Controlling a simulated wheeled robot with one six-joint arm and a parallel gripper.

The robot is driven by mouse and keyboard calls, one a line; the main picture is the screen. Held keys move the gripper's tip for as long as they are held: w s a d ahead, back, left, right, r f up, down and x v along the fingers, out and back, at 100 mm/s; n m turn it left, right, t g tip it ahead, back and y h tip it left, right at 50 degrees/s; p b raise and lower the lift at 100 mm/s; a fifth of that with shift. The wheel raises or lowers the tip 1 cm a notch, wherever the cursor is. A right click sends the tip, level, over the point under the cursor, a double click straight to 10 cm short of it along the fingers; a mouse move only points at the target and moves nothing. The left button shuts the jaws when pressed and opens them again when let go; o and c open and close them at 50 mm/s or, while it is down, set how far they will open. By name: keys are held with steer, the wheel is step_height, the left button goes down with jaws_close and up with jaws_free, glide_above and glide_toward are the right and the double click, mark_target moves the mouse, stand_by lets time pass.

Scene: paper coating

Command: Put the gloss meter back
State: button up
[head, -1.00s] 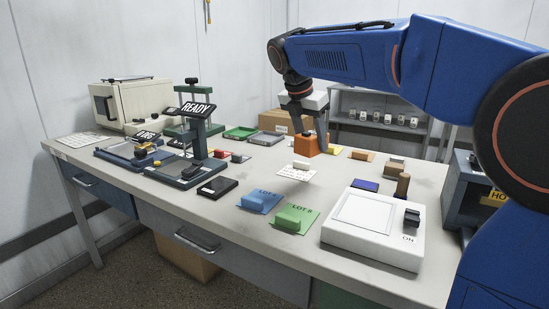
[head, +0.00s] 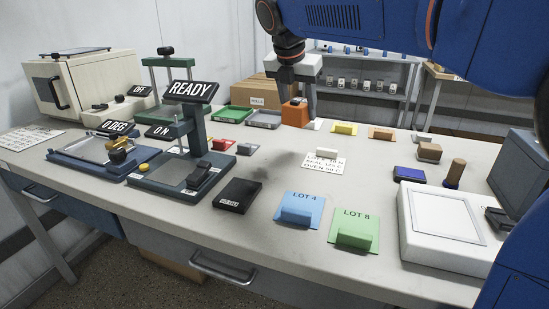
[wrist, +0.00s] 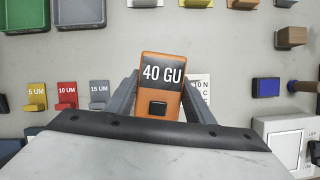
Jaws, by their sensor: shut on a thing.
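The gloss meter is an orange block (head: 295,113) near the back middle of the table in the head view. In the wrist view its dark display reads "40 GU" on the orange body (wrist: 157,112). My gripper (head: 297,99) points down and is shut on it, with a finger on either side; the wrist view shows the gripper (wrist: 160,98) the same way. A soft shadow on the table in front suggests the meter is held above the surface. Its underside is hidden.
A white printed card (head: 322,166) lies in front of the meter. Green (head: 228,117) and grey (head: 264,119) trays stand to its left, a yellow card (head: 344,129) to its right. Blue Lot 4 (head: 298,209) and green Lot 8 (head: 354,230) cards lie nearer. The READY stand (head: 194,125) is at left.

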steer(key=s+a+n, duration=0.2)
steer(key=a, duration=0.5)
steer(key=shift+y, duration=0.3)
step_height(320, 180, down, 10)
steer(key=shift+d, duration=0.15)
steer(key=shift+t, duration=0.3)
steer(key=o, duration=1.4)
steer(key=shift+f, duration=0.15)
steer(key=v, duration=1.2)
